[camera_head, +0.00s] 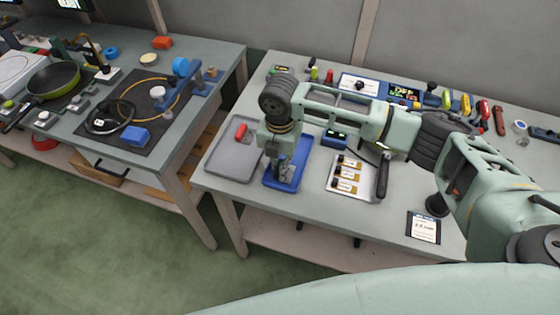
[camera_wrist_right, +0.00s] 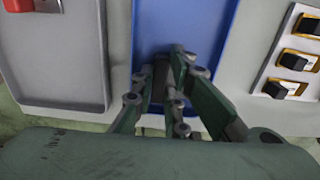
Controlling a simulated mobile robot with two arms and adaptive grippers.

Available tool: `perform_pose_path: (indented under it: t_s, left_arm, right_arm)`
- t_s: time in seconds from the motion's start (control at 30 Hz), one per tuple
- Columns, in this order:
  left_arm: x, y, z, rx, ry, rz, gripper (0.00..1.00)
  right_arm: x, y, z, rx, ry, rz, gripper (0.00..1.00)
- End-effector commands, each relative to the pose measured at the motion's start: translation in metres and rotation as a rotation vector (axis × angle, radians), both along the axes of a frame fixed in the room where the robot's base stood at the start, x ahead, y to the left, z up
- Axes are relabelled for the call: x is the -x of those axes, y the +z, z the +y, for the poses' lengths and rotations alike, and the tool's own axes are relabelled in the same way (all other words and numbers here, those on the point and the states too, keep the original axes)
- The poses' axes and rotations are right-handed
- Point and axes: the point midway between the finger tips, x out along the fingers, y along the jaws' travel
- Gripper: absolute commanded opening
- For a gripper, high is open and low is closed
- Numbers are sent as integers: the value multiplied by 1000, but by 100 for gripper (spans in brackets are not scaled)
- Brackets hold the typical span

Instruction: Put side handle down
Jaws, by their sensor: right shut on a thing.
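My right gripper (camera_head: 284,172) points down over the blue tray (camera_head: 302,172) on the right-hand table. In the right wrist view, the gripper (camera_wrist_right: 175,72) has its fingers close together over the blue tray (camera_wrist_right: 210,25). It is shut on a small dark piece, likely the side handle, mostly hidden between the fingers. I cannot tell whether this piece touches the tray floor. My left gripper is not in view.
A grey tray (camera_head: 226,160) with a red piece (camera_head: 241,131) lies left of the blue tray. A white plate (camera_head: 364,188) with several dark-and-yellow pieces lies to its right. Tools line the table's back. Another table (camera_head: 193,118) with a pan (camera_head: 54,80) stands left, across a gap.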

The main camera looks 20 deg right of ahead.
Motion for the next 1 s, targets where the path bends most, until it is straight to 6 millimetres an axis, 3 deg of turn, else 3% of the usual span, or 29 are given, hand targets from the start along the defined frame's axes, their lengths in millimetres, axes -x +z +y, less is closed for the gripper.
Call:
perform_pose_path:
  t_s: [0.1, 0.13, 0.2, 0.57, 0.73, 1.0]
  left_arm:
    - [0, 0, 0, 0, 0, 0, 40]
    - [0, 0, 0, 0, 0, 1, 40]
    - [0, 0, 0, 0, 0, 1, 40]
    - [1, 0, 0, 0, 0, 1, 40]
    - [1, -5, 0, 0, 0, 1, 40]
    - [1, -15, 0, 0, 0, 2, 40]
  right_arm:
    - [0, -3, 0, -1, -1, 1, 0]
    - [0, -3, 0, 0, -1, 0, 16]
    - [0, -3, 0, 0, 0, 0, 21]
    - [0, 2, 0, 1, 0, -1, 21]
    - [-1, 24, 0, -2, 1, -4, 21]
    - [-1, 82, 0, -2, -1, -5, 21]
